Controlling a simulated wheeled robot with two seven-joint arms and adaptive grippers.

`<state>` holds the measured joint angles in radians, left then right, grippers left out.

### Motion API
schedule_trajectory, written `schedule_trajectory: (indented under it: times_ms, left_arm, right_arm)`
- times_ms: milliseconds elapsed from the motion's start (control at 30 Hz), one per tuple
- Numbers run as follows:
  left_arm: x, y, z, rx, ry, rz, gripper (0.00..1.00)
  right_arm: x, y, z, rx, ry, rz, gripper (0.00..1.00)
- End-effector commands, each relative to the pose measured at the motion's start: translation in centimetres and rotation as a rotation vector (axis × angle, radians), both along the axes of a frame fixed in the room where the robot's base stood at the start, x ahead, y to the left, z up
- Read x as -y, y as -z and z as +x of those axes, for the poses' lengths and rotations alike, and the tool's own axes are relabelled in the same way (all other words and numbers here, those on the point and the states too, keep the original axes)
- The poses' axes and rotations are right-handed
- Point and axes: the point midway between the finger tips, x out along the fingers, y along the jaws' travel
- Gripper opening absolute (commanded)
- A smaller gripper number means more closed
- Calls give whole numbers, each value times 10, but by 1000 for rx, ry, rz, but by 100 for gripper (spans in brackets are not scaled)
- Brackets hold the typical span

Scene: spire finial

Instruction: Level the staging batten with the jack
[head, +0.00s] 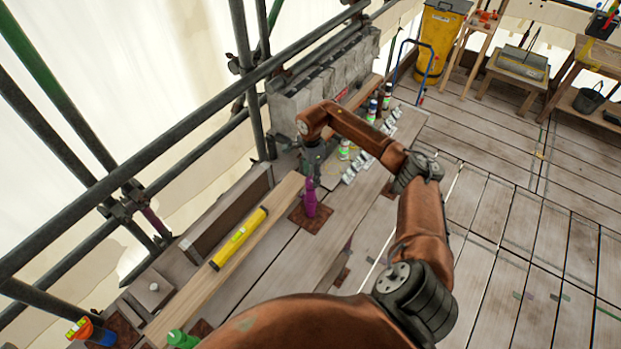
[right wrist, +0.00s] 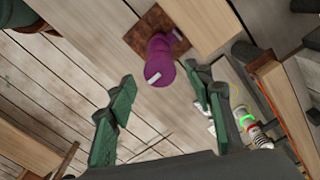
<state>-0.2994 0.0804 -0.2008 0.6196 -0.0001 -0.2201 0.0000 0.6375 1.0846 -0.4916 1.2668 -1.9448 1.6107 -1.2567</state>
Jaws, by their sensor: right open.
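The staging batten (head: 225,262) is a long pale board running diagonally at the left in the head view. A yellow spirit level (head: 239,238) lies along it. The purple jack (head: 310,199) stands on a brown square pad (head: 318,220) close beside the batten's far part. My right gripper (head: 312,165) is above and just beyond the jack, pointing down. In the right wrist view my right gripper (right wrist: 160,88) is open and empty, with the purple jack (right wrist: 160,62) ahead of its fingertips, apart from them. The batten (right wrist: 200,18) shows beside the jack. My left gripper is out of view.
Grey blocks (head: 325,88) stand behind, by the scaffold tubes (head: 190,155). Bottles and cans (head: 372,110) stand on the boards beyond my right forearm. A green bottle (head: 182,339) is at the near end. Open plank floor (head: 520,210) lies to the right.

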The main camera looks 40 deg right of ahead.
Motion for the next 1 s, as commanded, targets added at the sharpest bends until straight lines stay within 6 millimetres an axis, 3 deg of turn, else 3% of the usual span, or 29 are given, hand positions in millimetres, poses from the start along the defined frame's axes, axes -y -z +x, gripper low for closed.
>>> schedule_trajectory:
  times_ms: [200,533,1000]
  left_arm:
    - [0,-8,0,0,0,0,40]
    - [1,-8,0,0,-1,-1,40]
    - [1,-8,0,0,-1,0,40]
  right_arm:
    - [-1,22,0,1,1,2,47]
    - [0,27,1,2,1,2,47]
    - [0,27,0,2,1,2,16]
